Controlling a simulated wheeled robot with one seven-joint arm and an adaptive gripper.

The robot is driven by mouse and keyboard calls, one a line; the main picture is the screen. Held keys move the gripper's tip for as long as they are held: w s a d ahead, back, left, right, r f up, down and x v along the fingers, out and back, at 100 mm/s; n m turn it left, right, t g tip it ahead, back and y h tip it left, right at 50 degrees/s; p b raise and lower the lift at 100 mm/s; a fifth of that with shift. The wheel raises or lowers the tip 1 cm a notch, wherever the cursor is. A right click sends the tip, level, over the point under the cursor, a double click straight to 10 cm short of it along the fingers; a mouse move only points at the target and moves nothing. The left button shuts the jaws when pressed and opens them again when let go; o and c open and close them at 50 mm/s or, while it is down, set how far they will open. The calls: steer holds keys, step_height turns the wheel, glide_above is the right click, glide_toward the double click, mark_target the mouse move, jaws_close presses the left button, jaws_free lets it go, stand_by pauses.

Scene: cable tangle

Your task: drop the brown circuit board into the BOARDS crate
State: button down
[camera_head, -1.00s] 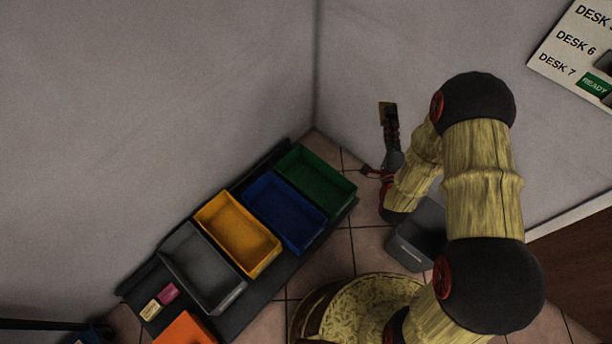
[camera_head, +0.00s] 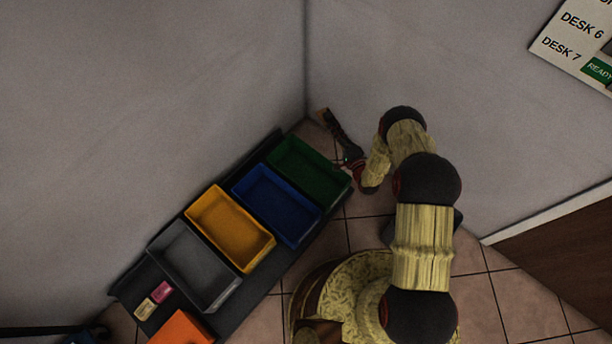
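The brown circuit board (camera_head: 321,114) is a small brown piece at the tip of my gripper (camera_head: 329,121). My gripper appears shut on it, though the fingers are dark and small. It shows up and to the right of the green crate (camera_head: 318,164), near the wall corner. I see no readable label on any crate, so I cannot tell which is BOARDS.
The crates stand on a dark platform (camera_head: 128,290) along the left wall. A yellowish block (camera_head: 145,308) and a pink block (camera_head: 162,292) lie beside the grey crate. Tiled floor shows at right.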

steer(key=s+a+f+n+g+y+b, duration=0.1)
steer(key=s+a+f+y+b, duration=0.1)
steer(key=f, duration=1)
steer(key=s+a+f+n+g+y+b, duration=0.1)
steer(key=s+f, duration=0.4)
steer(key=f, duration=0.6)
steer(key=shift+a+f+n+g+y+b, duration=0.4)
steer(key=shift+a+n+y+b, duration=0.15)
steer(key=shift+a+b, duration=0.3)
steer(key=c, duration=2.3)
jaws_free()
steer(key=shift+r, duration=0.1)
steer(key=o, duration=0.3)
steer(key=shift+s, duration=0.1)
steer(key=shift+o, duration=0.2)
steer(key=shift+d, duration=0.1)
steer(key=v, duration=1.2)
steer(key=shift+s, duration=0.1)
